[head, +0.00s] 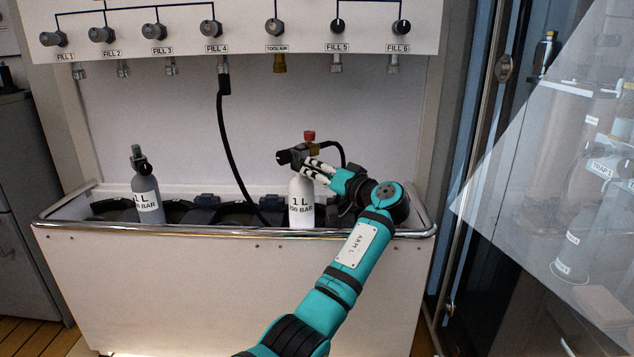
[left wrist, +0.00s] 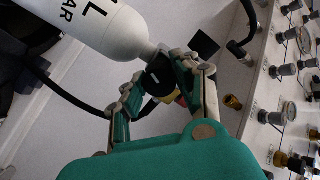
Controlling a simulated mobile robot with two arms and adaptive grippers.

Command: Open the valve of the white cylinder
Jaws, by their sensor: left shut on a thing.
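The white cylinder (head: 301,208), marked 1 L, stands upright in the trough near its right end. Its valve (head: 287,157) is at the top, with a black part facing left and a red knob (head: 310,135) above. My left gripper (head: 318,168) reaches in from the right and is at the valve. In the left wrist view the fingers (left wrist: 160,82) are shut on the black valve knob (left wrist: 158,72), just beyond the neck of the white cylinder (left wrist: 110,28). How far the valve is turned cannot be told. My right gripper is not in view.
A grey cylinder (head: 147,198) leans slightly at the left of the trough (head: 235,231). A black hose (head: 228,140) hangs from FILL 4 into the trough. The fill panel (head: 240,35) with several knobs is above. A glass door is at the right.

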